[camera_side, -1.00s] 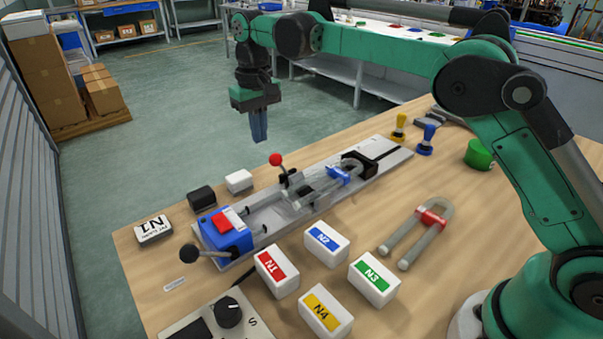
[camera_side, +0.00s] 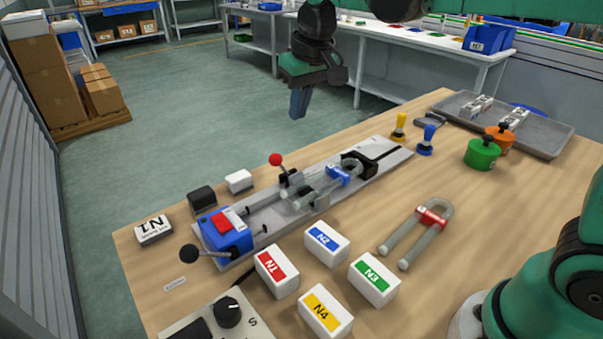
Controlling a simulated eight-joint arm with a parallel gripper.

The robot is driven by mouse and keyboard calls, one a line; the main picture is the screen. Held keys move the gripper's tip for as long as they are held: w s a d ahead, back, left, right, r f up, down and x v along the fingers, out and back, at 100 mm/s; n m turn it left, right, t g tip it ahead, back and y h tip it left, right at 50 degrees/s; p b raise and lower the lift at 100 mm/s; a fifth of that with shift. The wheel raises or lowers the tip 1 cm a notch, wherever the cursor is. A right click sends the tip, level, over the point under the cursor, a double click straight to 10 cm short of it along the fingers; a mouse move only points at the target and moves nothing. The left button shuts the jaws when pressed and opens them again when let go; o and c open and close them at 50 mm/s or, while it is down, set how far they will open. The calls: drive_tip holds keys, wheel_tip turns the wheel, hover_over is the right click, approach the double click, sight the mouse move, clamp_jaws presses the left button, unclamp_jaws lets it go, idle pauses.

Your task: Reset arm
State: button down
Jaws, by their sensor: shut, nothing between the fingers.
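My gripper (camera_side: 297,112) is shut and empty, with its fingers together and pointing down. It hangs in the air beyond the far edge of the wooden table (camera_side: 440,285), above and behind the clamp fixture. My green arm runs along the top of the view, partly out of frame, and my base is at the lower right.
A long fixture (camera_side: 262,238) with a red-knobbed lever holds a glass piece. Labelled boxes N1 (camera_side: 276,271), N2 (camera_side: 326,243), N3 (camera_side: 374,279) and N4 (camera_side: 326,311) stand in front. A U-shaped piece (camera_side: 419,233) lies right. Stamps, round pots and a grey tray (camera_side: 545,135) are at the back right.

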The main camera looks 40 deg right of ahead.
drive_tip(key=s+d+f+t, duration=0.1)
drive_tip(key=s+f+t, duration=0.1)
drive_tip(key=s, duration=0.4)
drive_tip(key=s+d+f+t, duration=0.2)
drive_tip(key=s+f, duration=0.2)
drive_tip(key=s, duration=0.2)
drive_tip(key=shift+s, duration=0.35)
drive_tip(key=shift+d, duration=0.1)
